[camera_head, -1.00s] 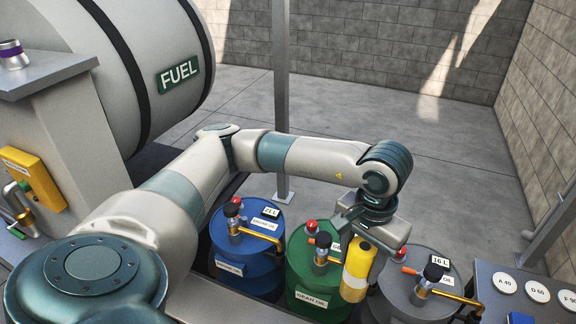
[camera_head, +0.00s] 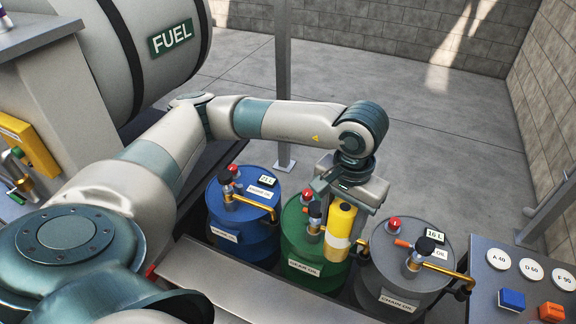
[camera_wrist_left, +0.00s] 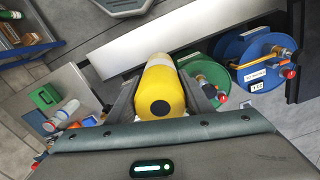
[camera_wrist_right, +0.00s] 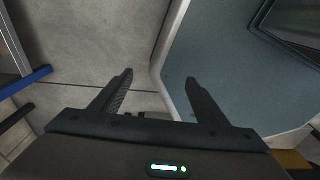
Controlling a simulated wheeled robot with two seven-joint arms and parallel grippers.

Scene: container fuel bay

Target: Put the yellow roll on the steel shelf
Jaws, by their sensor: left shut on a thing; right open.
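The yellow roll (camera_head: 340,226), with a pale band near its lower end, hangs upright in my left gripper (camera_head: 343,196). It is in front of the right part of the green drum in the head view. The left wrist view shows the roll (camera_wrist_left: 160,88) end-on between the fingers, with a dark spot on its end. A flat grey metal ledge (camera_head: 245,280) runs in front of the drums; I cannot tell whether it is the steel shelf. My right gripper (camera_wrist_right: 158,77) is open and empty in its wrist view, and out of the head view.
Blue (camera_head: 243,238), green (camera_head: 300,248) and grey (camera_head: 410,292) drums with taps and brass pipes stand in a row. A panel (camera_head: 500,285) with labelled discs and coloured blocks is at the right. A grey post (camera_head: 283,85) rises behind. The floor beyond is clear.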

